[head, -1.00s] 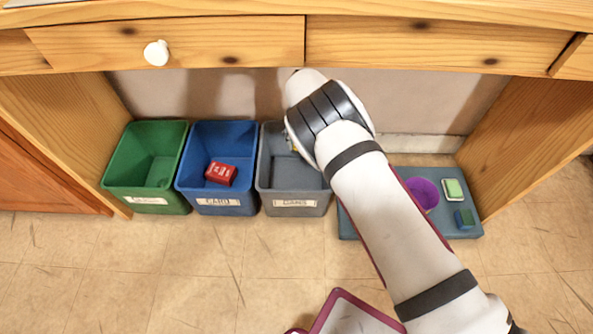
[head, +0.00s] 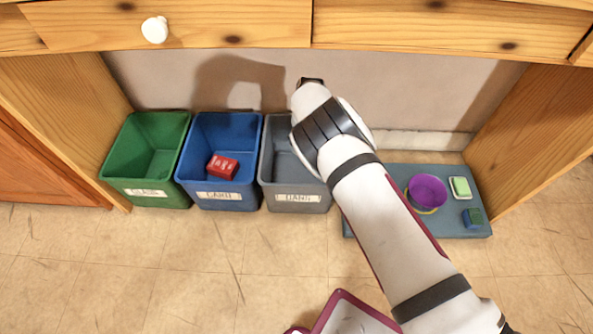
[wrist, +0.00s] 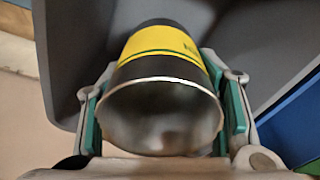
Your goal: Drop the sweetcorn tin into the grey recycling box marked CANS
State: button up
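The sweetcorn tin (wrist: 165,75), with a yellow and dark label and a bare metal end facing the camera, is between the green-padded fingers of my gripper (wrist: 163,95) in the wrist view. The pads touch its sides. The grey recycling box (head: 297,197), with a pale label on its front, is third in the row of boxes. In the wrist view, the grey wall of the box (wrist: 75,40) is behind and around the tin's far end. How deep the tin sits cannot be told. My arm hides the gripper and tin in the head view.
The green box (head: 147,191) and blue box (head: 217,193) stand left of the grey one. A red carton (head: 222,166) lies in the blue box. Right is a blue-grey mat (head: 455,228) with a purple bowl (head: 427,192) and sponges (head: 460,188). Wooden drawers (head: 180,25) overhang above.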

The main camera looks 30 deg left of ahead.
jog(key=o, duration=0.4)
